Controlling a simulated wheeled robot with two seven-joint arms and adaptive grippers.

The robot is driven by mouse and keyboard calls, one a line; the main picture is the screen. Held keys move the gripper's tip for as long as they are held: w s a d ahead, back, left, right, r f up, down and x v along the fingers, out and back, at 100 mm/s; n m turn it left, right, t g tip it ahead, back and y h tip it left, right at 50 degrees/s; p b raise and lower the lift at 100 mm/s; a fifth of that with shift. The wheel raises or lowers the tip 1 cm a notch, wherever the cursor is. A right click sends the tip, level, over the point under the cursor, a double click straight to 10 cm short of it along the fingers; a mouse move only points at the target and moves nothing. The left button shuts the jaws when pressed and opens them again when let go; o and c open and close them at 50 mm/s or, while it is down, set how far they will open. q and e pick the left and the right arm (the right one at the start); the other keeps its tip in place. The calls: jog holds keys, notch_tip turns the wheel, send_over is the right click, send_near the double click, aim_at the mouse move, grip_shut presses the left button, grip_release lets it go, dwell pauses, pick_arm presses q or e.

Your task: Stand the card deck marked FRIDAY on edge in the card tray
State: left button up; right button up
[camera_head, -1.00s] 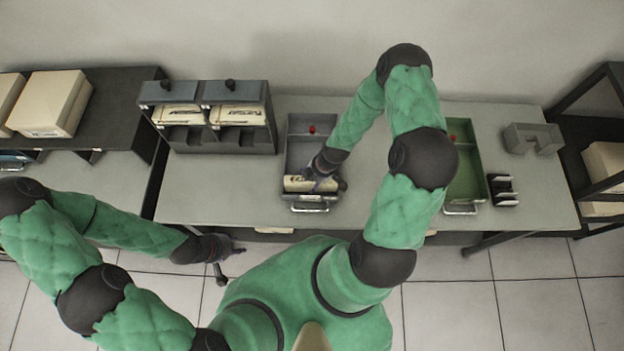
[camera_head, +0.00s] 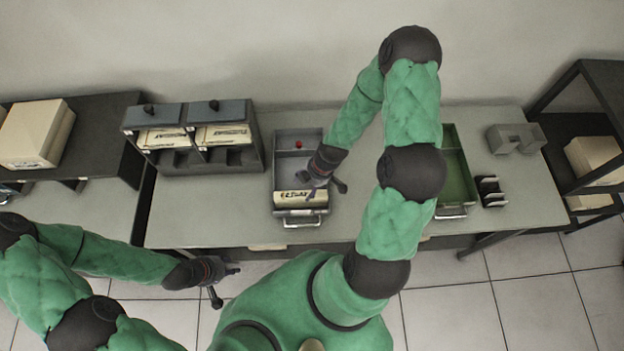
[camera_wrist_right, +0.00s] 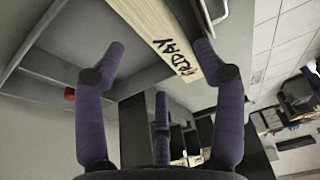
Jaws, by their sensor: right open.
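The cream card deck marked FRIDAY (camera_head: 301,197) lies across the front end of the grey tray (camera_head: 285,168), its lettered, striped card edges facing up. It looks stood on edge, near the front wall. In the right wrist view the deck (camera_wrist_right: 160,30) passes between my spread fingers, with part of the lettering showing. My right gripper (camera_head: 326,182) is open over the deck's right end; I cannot tell whether any finger touches it. My left gripper (camera_head: 222,279) hangs off the table's front left, fingers apart and empty.
A rack (camera_head: 197,160) holding more decks stands left of the grey tray. A green tray (camera_head: 453,177), a small black holder (camera_head: 491,192) and a grey block (camera_head: 515,137) are to the right. A red piece (camera_head: 299,145) shows toward the grey tray's back. Shelves flank the table.

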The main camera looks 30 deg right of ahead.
jog(key=shift+v, duration=1.4)
jog(key=shift+s+d+r, duration=0.15)
jog(key=shift+r, duration=0.25)
jog(key=shift+r, duration=0.1)
